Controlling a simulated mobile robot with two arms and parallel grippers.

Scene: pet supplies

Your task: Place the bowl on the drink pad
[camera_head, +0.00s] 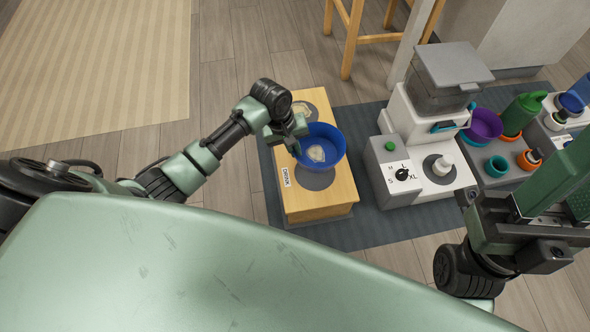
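A blue bowl (332,141) with a pale patch inside is at the middle of the wooden stand (318,208). The drink pad (316,182) is a dark grey disc beside the DRINK label (286,177). The bowl covers the far part of this pad in the picture; whether it touches the stand is hard to tell. My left gripper (296,144) is at the bowl's left rim and appears shut on it. My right gripper (520,222) is at the right, over the floor and mat; its fingertips are not clear.
Another grey pad (303,108) with a pale item is at the stand's far end. Right of the stand is a grey-white dispenser (428,160) with a dial. A tray holds a purple bowl (483,126) and a green bottle (521,114). A wooden stool (352,40) stands behind.

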